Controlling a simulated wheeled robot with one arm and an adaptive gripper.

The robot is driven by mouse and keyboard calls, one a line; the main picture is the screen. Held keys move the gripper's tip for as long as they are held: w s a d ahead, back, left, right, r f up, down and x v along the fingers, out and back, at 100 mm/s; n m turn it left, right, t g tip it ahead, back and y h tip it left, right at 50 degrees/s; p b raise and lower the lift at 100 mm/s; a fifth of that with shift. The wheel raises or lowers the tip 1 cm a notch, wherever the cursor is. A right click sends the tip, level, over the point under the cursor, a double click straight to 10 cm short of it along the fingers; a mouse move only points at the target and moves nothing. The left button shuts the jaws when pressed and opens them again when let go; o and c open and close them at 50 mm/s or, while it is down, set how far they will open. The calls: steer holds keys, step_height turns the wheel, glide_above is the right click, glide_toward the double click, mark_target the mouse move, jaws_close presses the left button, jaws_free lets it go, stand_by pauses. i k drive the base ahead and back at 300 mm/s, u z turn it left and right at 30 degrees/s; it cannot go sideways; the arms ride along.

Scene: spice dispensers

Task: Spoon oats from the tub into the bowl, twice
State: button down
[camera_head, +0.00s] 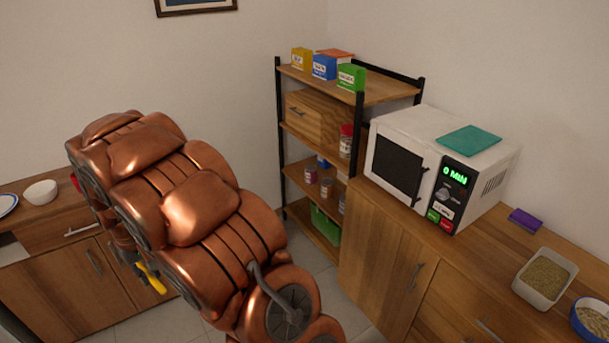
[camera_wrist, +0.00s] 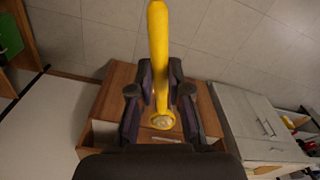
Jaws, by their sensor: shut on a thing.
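My gripper (camera_wrist: 158,95) is shut on a yellow spoon (camera_wrist: 158,50). The spoon also shows below my arm in the head view (camera_head: 151,279). In the wrist view its round far end has a pale patch inside; I cannot tell whether this is oats. A small white bowl (camera_head: 40,192) stands on the left counter, left of my arm and apart from the spoon.
A pale rectangular container (camera_head: 527,291) of brownish grain stands beside the blue tub. A microwave (camera_head: 408,163) is on the right counter. A shelf (camera_head: 386,91) with boxes and jars stands in the corner. A plate (camera_head: 7,204) lies left of the bowl.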

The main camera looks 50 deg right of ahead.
mark_target(543, 280)
steer(key=i, duration=1.4)
steer(key=z, duration=4.3)
steer(key=i, duration=1.65)
